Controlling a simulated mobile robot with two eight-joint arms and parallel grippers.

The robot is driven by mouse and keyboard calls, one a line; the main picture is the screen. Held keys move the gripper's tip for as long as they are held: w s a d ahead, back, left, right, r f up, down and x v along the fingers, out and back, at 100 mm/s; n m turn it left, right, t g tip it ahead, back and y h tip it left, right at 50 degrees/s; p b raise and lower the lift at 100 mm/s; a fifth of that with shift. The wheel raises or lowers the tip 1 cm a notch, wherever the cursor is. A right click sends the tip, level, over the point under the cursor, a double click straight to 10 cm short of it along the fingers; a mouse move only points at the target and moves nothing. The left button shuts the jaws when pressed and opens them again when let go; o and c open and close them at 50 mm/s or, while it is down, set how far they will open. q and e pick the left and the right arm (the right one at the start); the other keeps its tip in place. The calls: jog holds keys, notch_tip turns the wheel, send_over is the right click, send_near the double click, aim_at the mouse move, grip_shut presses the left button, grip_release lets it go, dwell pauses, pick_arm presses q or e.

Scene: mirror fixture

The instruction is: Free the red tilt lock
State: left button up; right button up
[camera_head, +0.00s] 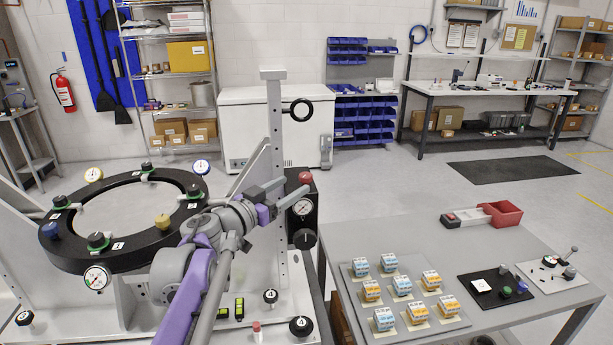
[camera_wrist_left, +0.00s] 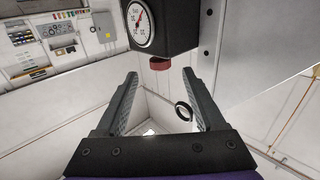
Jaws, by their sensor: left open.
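A red knob (camera_head: 306,177), which looks like the red tilt lock, sits on top of a black box with a round gauge (camera_head: 303,207), beside the pale upright post. My left gripper (camera_head: 284,192) is open and empty, just left of the box and close to the knob. In the left wrist view the picture is turned over, and the red knob (camera_wrist_left: 160,64) hangs below the black box (camera_wrist_left: 178,22). There it shows between the open fingertips (camera_wrist_left: 160,77), slightly past them, with no contact visible. My right gripper is not in view.
A black ring (camera_head: 62,250) with clamps and dial gauges lies left of my arm. The upright post (camera_head: 275,150) stands behind my gripper. A black knob (camera_head: 304,239) is below the gauge.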

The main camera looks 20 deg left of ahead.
aim_at(302, 180)
pick_arm(q)
jog(key=p+x, duration=0.1)
jog(key=x, duration=0.6)
grip_shut()
